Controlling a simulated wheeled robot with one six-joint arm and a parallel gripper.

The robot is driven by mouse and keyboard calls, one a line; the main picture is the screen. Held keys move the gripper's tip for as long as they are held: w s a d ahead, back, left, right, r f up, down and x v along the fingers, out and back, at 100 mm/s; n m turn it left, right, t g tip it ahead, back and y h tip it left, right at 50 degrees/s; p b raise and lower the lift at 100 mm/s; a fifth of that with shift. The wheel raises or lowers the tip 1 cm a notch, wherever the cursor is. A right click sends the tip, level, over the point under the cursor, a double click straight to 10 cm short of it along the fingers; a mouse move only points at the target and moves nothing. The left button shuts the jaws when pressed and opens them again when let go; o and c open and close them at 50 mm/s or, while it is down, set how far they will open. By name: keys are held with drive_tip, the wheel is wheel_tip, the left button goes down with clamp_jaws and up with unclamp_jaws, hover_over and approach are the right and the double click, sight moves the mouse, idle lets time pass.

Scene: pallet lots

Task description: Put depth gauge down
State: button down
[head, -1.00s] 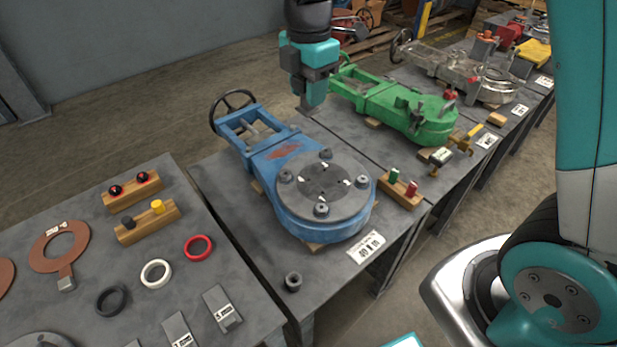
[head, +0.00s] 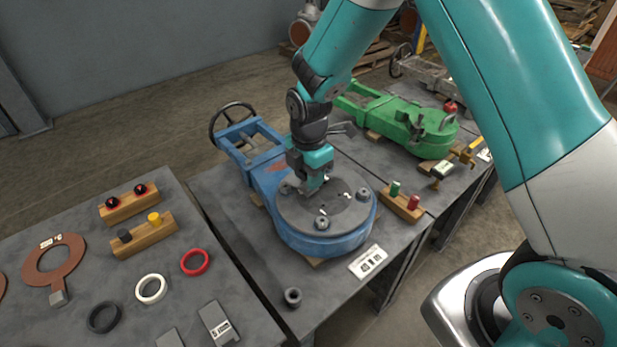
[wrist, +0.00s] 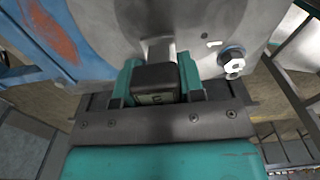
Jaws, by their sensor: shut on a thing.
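My gripper (head: 313,183) is low over the round grey top face (head: 350,212) of the blue valve (head: 315,240). In the wrist view my gripper (wrist: 158,78) is shut on a dark block with a small green-marked panel, the depth gauge (wrist: 155,80). A flat grey stem shows beyond the block, against the grey disc. Whether the gauge touches the disc cannot be told. In the head view the gauge is mostly hidden by the jaws.
A wooden block with green and red plugs (head: 402,204) is right of the valve, a loose nut (head: 292,297) in front. A green valve (head: 405,120) is behind. Rings and gaskets lie on the left table (head: 90,260).

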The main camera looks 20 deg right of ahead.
drive_tip(key=shift+f, duration=0.4)
drive_tip(key=shift+f, duration=0.2)
drive_tip(key=c, duration=0.7)
unclamp_jaws()
drive_tip(key=shift+c, duration=0.2)
drive_tip(key=shift+r, duration=0.15)
